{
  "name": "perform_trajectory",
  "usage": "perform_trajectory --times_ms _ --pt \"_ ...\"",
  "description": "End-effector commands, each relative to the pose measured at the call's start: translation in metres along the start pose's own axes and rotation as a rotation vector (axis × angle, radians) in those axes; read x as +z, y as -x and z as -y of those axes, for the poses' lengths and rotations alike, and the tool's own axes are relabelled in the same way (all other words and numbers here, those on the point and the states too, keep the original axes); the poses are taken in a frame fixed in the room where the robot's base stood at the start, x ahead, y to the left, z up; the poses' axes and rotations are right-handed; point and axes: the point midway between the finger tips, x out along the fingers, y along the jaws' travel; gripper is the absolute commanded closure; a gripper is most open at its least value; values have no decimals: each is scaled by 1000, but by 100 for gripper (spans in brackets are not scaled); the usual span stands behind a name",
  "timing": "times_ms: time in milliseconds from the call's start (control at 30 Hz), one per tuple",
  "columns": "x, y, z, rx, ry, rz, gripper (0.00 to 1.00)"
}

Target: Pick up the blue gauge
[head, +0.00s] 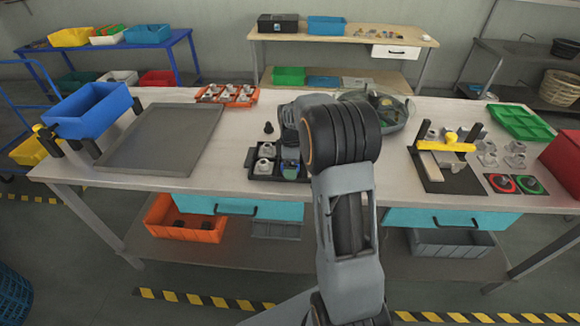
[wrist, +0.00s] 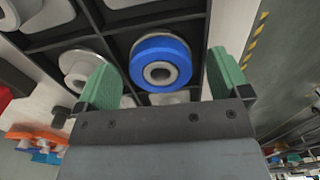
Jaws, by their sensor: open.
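The blue gauge (wrist: 146,50) is a round blue ring around a grey metal hub with a dark centre hole. In the wrist view it lies in a compartment of a black divided tray (wrist: 112,19). My gripper (wrist: 164,75) is open, with one green finger to the left of the gauge and one to the right, and nothing is held. Whether the fingers reach down beside it cannot be told.
Pale metal parts (wrist: 80,68) sit in neighbouring tray compartments. On the bench (head: 225,165) are a grey flat tray (head: 160,140), an orange tray of parts (head: 228,97), a glass-lidded tank (head: 392,110) and a yellow-clamped fixture (head: 446,145). A small dark peg stands behind the black tray.

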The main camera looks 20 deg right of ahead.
Motion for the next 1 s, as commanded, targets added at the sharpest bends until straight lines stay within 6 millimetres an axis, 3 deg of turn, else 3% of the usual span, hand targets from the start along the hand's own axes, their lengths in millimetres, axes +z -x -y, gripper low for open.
perform_trajectory --times_ms 300,900,1000 --pt "0 -6 1 -3 0 1 6" --pt "1 -8 0 -2 0 2 63" --pt "1 -8 0 -1 0 1 67"
